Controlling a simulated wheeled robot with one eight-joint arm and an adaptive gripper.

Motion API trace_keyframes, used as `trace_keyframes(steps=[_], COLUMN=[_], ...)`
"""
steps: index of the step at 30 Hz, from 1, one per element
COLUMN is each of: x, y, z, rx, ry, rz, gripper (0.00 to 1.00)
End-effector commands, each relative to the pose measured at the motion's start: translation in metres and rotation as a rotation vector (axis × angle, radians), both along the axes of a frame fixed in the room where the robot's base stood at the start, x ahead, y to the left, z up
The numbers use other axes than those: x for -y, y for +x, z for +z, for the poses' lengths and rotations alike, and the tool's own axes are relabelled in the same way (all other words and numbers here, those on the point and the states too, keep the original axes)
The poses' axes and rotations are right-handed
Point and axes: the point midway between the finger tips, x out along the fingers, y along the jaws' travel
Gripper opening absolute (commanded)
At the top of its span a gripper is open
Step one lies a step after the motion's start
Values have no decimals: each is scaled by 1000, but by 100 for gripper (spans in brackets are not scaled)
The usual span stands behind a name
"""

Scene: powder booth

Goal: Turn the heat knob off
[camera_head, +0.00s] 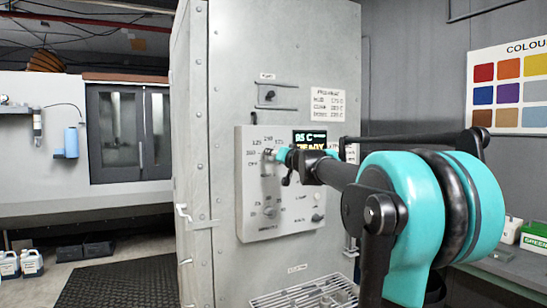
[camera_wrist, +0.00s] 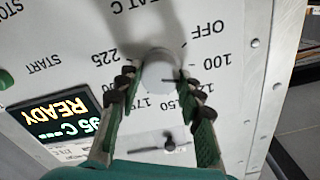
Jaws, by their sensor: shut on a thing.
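The heat knob (camera_wrist: 160,70) is a pale round knob on the control panel (camera_head: 284,222), ringed by printed numbers and the word OFF. In the wrist view my gripper (camera_wrist: 160,84) has one finger on each side of the knob and is shut on it. In the head view my gripper (camera_head: 281,154) reaches the panel's upper left, and its tips partly cover the dial. The display (camera_wrist: 54,118) reads READY and about 95 C.
A second dial (camera_head: 269,210) sits lower on the panel. A switch (camera_head: 271,95) is above the panel. A wire rack (camera_head: 300,297) stands below. A colour chart (camera_head: 508,85) hangs on the right wall. A dark floor mat (camera_head: 110,288) lies at the left.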

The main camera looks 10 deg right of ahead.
Motion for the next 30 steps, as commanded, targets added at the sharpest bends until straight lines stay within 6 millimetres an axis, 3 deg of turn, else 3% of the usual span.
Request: trace_keyframes(steps=[18,30], x=[-2,-2], y=[-1,-1], z=[-1,-1], rx=[176,245], ry=[-542,-757], rz=[1,1], gripper=[8,8])
